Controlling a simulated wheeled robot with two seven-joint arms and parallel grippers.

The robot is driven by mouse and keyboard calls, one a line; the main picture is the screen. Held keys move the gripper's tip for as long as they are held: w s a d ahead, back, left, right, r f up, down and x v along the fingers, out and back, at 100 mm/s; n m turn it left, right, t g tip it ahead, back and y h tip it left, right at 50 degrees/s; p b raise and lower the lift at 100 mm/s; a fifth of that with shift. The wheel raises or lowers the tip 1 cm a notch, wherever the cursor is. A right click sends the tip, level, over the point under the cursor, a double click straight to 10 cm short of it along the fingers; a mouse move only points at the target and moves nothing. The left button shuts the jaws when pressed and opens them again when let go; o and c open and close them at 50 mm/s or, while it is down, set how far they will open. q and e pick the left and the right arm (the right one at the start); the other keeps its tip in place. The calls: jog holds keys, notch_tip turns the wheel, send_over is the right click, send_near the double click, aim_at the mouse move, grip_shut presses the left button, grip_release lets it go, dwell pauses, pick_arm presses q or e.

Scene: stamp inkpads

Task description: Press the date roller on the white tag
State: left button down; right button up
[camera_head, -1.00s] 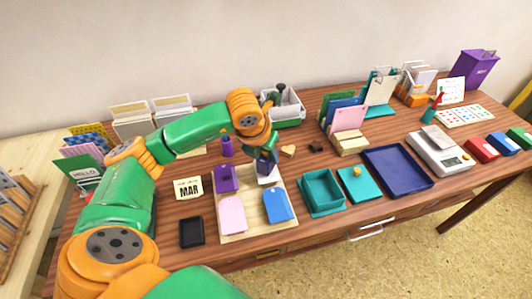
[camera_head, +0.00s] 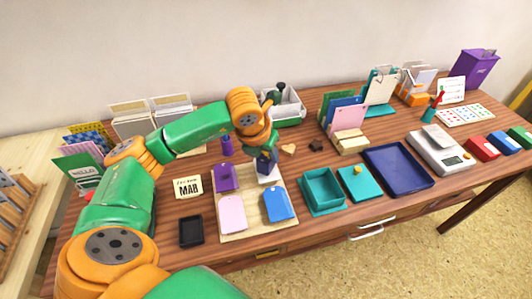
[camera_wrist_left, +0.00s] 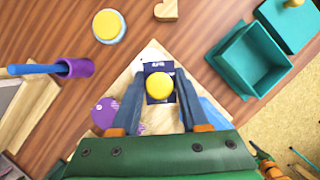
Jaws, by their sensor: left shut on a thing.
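My left gripper (camera_head: 264,156) is shut on the date roller (camera_head: 265,166), a dark blue block with a round yellow knob. In the left wrist view the date roller (camera_wrist_left: 159,88) sits between the two fingers of my left gripper (camera_wrist_left: 158,104). The white tag (camera_head: 269,179) lies at the back right of the wooden board (camera_head: 258,229), directly under the roller and largely hidden by it. I cannot tell whether the roller touches the tag.
On the same board lie a purple tag (camera_head: 226,184), a pink tag (camera_head: 232,212) and a blue tag (camera_head: 278,205). A black inkpad (camera_head: 191,232) and a MAR card (camera_head: 188,187) are to the left. A teal box (camera_head: 322,190) stands to the right.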

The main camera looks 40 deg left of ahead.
pick_arm(q)
jog(key=shift+s, duration=0.1)
dwell(0.3)
notch_tip(320, 180, up, 7)
jog(key=p, duration=0.5)
dwell(0.8)
